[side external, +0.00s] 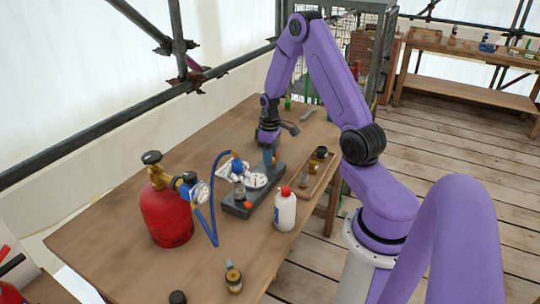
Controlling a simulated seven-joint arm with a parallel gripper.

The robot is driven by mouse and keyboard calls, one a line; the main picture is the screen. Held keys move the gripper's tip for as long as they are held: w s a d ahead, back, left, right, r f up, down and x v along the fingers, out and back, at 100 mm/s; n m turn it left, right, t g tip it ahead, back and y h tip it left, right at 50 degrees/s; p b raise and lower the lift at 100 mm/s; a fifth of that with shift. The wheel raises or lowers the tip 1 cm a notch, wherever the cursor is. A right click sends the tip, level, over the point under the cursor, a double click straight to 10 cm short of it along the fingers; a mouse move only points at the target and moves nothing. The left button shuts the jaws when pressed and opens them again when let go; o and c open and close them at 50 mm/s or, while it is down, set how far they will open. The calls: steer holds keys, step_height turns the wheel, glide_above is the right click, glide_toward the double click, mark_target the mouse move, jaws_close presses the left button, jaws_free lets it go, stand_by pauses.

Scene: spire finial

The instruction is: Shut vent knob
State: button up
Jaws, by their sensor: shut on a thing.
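My gripper (269,160) points down over the far end of a dark grey base (238,210) on the wooden table. It is shut on a small part there, mostly hidden by the fingers; I cannot tell whether this is the vent knob. A small orange-red piece (248,205) and a grey upright fitting (240,191) sit toward the near end of the base. A red gas cylinder (165,214) stands at the left, with a black top knob (151,157), a brass valve and a round gauge (200,193). A blue hose (212,215) arches from it toward the base.
A white bottle with a red cap (285,213) stands close right of the base. A wooden tray (318,176) with small parts lies behind it. A brass item (233,280) stands near the front table edge. The table's (110,255) front left is mostly clear.

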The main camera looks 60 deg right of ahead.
steer(key=m, duration=1)
steer(key=shift+m, duration=0.4)
stand_by(0.4)
steer(key=o, duration=1.1)
steer(key=shift+c, duration=0.2)
steer(key=shift+r, duration=0.15)
step_height(320, 180, up, 17)
steer(key=shift+r, duration=0.15)
